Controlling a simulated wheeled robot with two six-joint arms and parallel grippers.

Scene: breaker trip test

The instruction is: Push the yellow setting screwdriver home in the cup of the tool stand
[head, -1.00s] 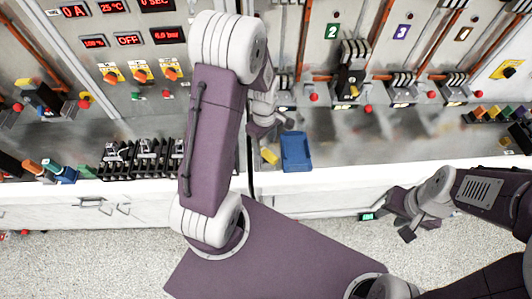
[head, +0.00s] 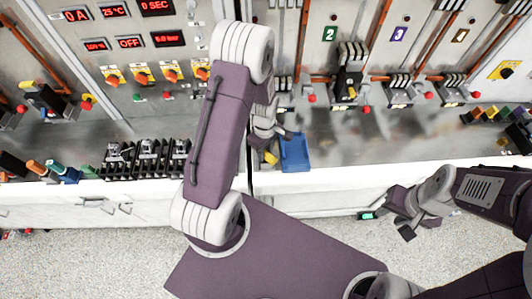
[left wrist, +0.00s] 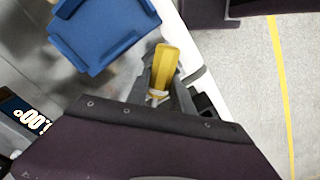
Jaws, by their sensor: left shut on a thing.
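The yellow setting screwdriver (left wrist: 165,65) shows its handle at the middle of the left wrist view, in front of my left gripper (left wrist: 160,97). The jaws are shut on it. In the head view, a bit of the yellow handle (head: 271,158) shows just below my left gripper (head: 266,135), left of the blue tray and near the bench's front edge. My arm and gripper hide most of the tool there. I cannot make out the cup of the tool stand. My right gripper (head: 402,218) hangs in front of the bench at the right, away from the tools; its jaws are unclear.
The blue tray (head: 295,152) lies close to the right of my left gripper; it also shows in the left wrist view (left wrist: 100,30). A black rack (head: 145,160) and coloured handles (head: 55,170) stand at the left.

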